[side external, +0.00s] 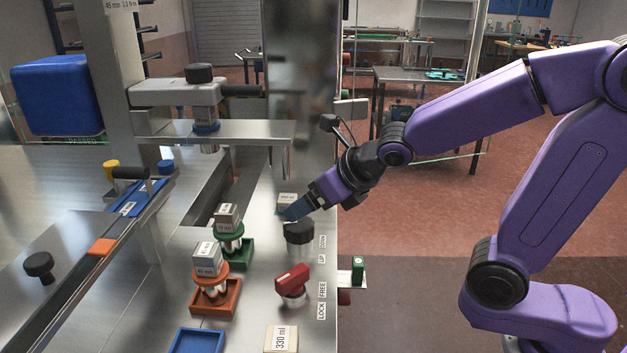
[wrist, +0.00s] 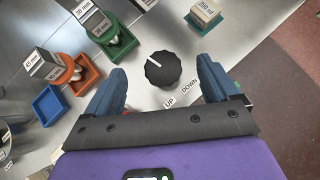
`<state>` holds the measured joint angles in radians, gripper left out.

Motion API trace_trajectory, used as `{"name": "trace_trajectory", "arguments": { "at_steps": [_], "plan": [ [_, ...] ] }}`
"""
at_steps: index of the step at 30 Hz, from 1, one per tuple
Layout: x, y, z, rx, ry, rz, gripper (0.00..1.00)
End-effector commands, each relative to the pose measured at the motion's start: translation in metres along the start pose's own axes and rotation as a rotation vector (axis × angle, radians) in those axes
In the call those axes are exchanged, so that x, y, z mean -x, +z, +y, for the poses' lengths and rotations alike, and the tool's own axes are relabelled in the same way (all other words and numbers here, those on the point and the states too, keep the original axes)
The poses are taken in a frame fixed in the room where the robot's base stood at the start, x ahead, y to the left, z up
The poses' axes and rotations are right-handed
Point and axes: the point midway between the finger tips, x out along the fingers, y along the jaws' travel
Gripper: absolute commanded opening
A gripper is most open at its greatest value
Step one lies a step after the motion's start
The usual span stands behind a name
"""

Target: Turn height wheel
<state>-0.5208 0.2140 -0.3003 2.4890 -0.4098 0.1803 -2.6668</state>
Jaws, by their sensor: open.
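The height wheel is a black ribbed knob (side external: 299,232) on the steel deck, marked UP and DOWN beside it. In the wrist view the knob (wrist: 162,69) shows a white pointer line aimed to the upper left. My gripper (side external: 290,213) is above and just behind the knob in the side view. In the wrist view its two blue fingers (wrist: 158,78) are open, one on each side of the knob and apart from it. Nothing is held between them. Whether the fingertips are down at knob height is hard to tell.
A red lock lever (side external: 292,280) marked LOCK and FREE stands in front of the knob. Green (side external: 232,250) and orange (side external: 213,296) trays with labelled blocks lie to the left, with an empty blue tray (side external: 197,341) nearer. A 200 ml block (wrist: 204,14) stands close behind the knob.

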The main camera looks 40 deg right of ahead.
Motion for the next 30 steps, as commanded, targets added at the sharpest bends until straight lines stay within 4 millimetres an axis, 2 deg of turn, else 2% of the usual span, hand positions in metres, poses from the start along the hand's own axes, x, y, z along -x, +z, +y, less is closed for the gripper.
{"name": "trace_trajectory", "arguments": {
  "at_steps": [12, 26, 30],
  "plan": [
    [0.023, 0.023, 0.000, 0.000, 0.001, -0.002, 0.88],
    [0.025, 0.026, 0.000, -0.010, -0.002, 0.003, 0.88],
    [0.024, 0.036, -0.004, -0.124, -0.038, 0.049, 0.88]
  ]
}}
